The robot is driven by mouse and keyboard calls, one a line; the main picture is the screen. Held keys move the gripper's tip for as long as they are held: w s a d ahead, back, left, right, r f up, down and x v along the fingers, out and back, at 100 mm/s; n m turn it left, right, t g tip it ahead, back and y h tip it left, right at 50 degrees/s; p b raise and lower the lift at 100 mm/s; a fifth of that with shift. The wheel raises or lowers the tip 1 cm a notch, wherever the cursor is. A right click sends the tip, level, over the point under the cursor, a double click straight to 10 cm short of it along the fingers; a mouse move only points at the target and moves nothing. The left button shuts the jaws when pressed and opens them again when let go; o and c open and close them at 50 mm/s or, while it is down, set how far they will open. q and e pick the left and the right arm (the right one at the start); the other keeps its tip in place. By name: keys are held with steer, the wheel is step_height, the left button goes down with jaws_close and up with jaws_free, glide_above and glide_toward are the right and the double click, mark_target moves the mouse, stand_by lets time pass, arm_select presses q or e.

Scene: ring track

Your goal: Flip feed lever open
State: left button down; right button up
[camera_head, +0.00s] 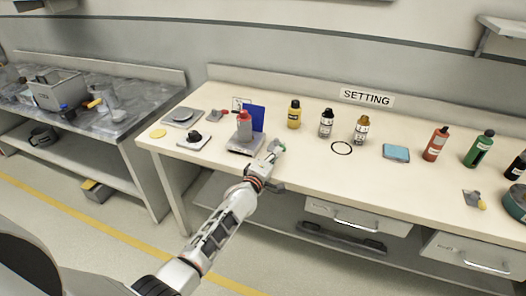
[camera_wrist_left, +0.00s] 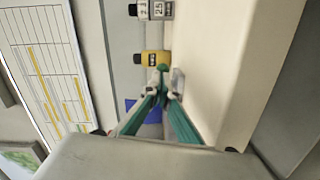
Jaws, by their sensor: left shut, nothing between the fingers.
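A small grey device with a red lever-like handle (camera_head: 223,112) lies on the cream table, towards its left end. A red-capped grey container (camera_head: 244,126) stands on a grey base beside it, with a blue upright panel (camera_head: 258,118) behind. I cannot tell for sure which part is the feed lever. My left gripper (camera_head: 275,149) is just right of the grey base, near the table's front edge. Its green fingers (camera_wrist_left: 163,78) are shut and empty. The blue panel also shows partly behind them in the left wrist view (camera_wrist_left: 152,109). My right gripper is not in view.
A small black-knobbed unit (camera_head: 195,138) sits left. Bare tabletop lies right of the gripper.

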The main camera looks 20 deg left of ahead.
arm_select(q)
steer(key=shift+w+d, duration=0.3)
steer(key=shift+d, duration=0.35)
steer(key=shift+w+d, duration=0.3)
steer(key=shift+d, duration=0.3)
steer(key=shift+w+d, duration=0.5)
steer(key=shift+d, duration=0.1)
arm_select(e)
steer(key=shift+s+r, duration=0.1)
arm_select(q)
steer(key=shift+d, duration=0.15)
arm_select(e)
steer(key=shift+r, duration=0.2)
